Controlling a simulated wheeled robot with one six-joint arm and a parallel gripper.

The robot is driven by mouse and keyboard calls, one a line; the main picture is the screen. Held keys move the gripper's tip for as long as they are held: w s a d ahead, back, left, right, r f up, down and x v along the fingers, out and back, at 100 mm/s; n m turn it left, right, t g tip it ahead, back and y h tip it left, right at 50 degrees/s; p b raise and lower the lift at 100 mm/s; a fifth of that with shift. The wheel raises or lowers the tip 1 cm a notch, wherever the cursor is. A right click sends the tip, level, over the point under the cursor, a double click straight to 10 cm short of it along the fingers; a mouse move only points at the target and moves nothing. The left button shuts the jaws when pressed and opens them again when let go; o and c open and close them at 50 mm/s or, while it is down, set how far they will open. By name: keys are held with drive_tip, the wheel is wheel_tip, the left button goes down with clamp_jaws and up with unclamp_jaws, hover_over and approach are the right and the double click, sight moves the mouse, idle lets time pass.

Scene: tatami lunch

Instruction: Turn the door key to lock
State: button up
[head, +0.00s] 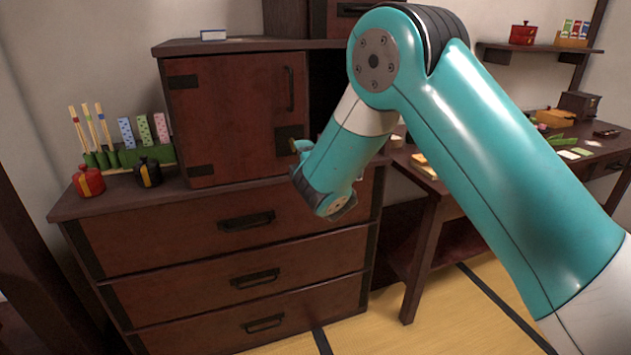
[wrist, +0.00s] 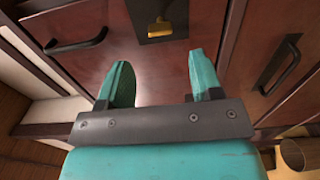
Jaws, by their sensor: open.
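The brass door key (wrist: 160,28) sits in a dark lock plate (wrist: 150,8) on the cabinet door, at the top middle of the wrist view. In the head view the dark lock plate (head: 284,136) shows at the lower right of the wooden cabinet door (head: 235,115), and the key there is mostly hidden by my gripper. My gripper (wrist: 158,68) is open, its two teal fingers apart with nothing between them. The key lies beyond the fingertips, roughly in line with the gap. In the head view my gripper (head: 300,148) is close in front of the plate.
A door handle (head: 290,88) is above the lock. Drawers with black handles (head: 246,221) lie below. A red pot (head: 88,180) and a black pot (head: 148,172) stand on the chest's left. A side table (head: 440,190) stands right.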

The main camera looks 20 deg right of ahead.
drive_tip(key=s+b, duration=0.4)
drive_tip(key=s, duration=0.5)
drive_tip(key=shift+s+d+b, duration=0.15)
drive_tip(key=shift+s+b, duration=0.05)
drive_tip(key=shift+b, duration=0.15)
drive_tip(key=s+d+f+m+g+h, duration=0.2)
drive_tip(key=s+d+f+m+g, duration=0.15)
drive_tip(key=s+m+g, duration=0.6)
drive_tip(key=s+a+r+m+g+y, duration=0.1)
drive_tip(key=s+a+g+y, duration=0.15)
drive_tip(key=s, duration=0.55)
drive_tip(key=s+a+r+g+y, duration=0.1)
drive_tip(key=s+a+g, duration=0.2)
drive_tip(key=s, duration=0.5)
drive_tip(key=s+a+r+m+g+y, duration=0.1)
drive_tip(key=s+a+r+g+y, duration=0.15)
drive_tip(key=s, duration=0.55)
wheel_tip(320, 180, up, 19)
drive_tip(key=p, duration=2)
drive_tip(key=shift+w, duration=0.3)
